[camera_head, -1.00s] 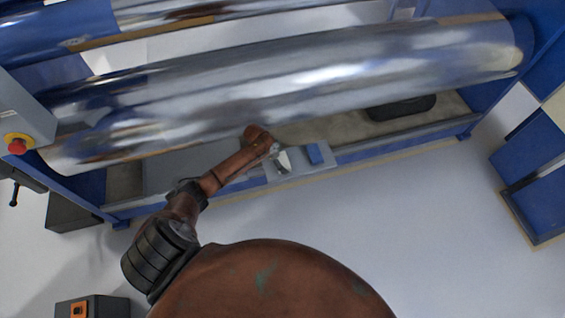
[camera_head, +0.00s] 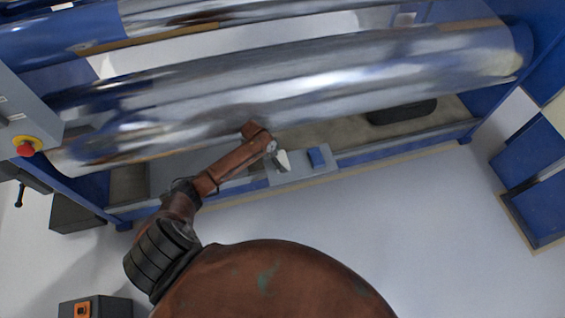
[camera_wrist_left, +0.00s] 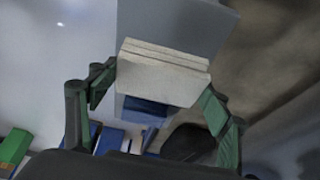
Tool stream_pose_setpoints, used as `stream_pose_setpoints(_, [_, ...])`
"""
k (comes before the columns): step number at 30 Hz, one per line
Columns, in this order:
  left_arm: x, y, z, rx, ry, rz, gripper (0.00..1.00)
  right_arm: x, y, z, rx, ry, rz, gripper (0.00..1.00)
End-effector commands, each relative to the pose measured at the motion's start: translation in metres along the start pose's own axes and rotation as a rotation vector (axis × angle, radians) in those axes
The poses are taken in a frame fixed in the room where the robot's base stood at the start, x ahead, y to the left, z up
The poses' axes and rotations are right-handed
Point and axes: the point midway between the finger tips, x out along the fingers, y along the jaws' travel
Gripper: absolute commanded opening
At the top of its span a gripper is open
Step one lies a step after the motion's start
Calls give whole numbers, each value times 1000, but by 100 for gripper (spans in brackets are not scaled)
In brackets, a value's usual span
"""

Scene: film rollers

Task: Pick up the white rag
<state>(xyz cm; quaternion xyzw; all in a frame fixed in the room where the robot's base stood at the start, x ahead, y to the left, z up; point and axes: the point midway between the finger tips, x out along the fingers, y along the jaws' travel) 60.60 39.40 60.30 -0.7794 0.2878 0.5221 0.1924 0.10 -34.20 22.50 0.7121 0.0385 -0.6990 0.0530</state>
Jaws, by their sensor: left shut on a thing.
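The white rag (camera_head: 283,160) is a small folded block. It shows at the left part of a grey tray (camera_head: 300,177) below the big roller. In the left wrist view the white rag (camera_wrist_left: 163,72) sits between the two green-sided fingers of my left gripper (camera_wrist_left: 157,80), which is shut on it. Its folded layers face the camera. In the head view the gripper is mostly hidden by my arm. I cannot tell how far the rag is above the tray. My right gripper is not in view.
A blue folded cloth (camera_head: 317,157) lies on the tray, right of the white rag. The shiny roller (camera_head: 300,88) spans the machine just beyond my arm. A black object (camera_head: 402,111) lies to the right.

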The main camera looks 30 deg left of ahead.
Motion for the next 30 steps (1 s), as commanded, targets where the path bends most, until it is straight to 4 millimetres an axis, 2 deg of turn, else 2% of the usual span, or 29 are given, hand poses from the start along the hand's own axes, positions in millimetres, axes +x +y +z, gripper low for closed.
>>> stream_pose_setpoints(1, [-21,-2,4,1,1,-6,51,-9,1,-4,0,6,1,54])
stream_pose_setpoints(5, [-59,0,16,2,0,-5,51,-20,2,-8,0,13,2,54])
stream_pose_setpoints(12, [-99,2,60,-1,-2,-2,51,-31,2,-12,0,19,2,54])
stream_pose_setpoints(19, [-119,3,80,0,0,-1,51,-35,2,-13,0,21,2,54])
stream_pose_setpoints(30, [-123,3,84,0,1,0,51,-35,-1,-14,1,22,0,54])
